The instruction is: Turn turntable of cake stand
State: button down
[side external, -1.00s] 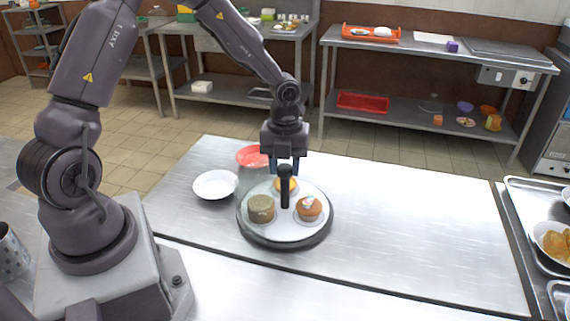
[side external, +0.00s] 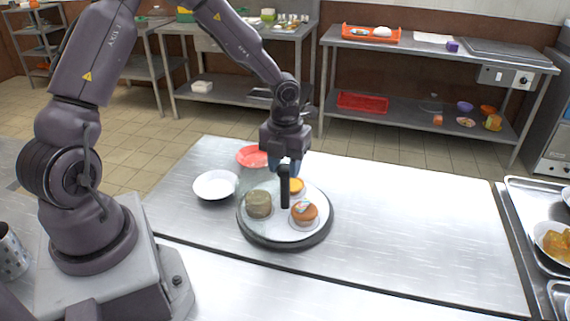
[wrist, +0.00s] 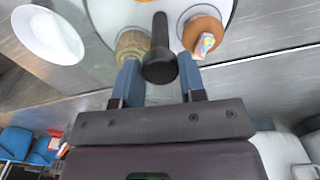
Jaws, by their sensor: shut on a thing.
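The cake stand's round turntable (side external: 280,232) lies on the steel table with a pale top and a dark rim. It carries a greenish-brown cake (side external: 258,205) at left, an orange cupcake (side external: 304,213) at front right and a yellow-orange cake (side external: 297,186) at the back, partly hidden. A black upright post (side external: 285,190) stands near its middle. My gripper (side external: 286,168) points down over it, shut on the top of the post. In the wrist view, the blue fingers (wrist: 160,82) lie either side of the post's round black end (wrist: 160,68).
A white bowl (side external: 215,185) and a red plate (side external: 252,156) sit close behind and left of the turntable. The table (side external: 410,220) to the right is clear. Metal trays with food (side external: 545,225) stand at the far right.

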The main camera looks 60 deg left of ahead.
dwell(0.3)
jog(key=c, duration=0.7)
grip_release()
notch_tip(320, 180, up, 13)
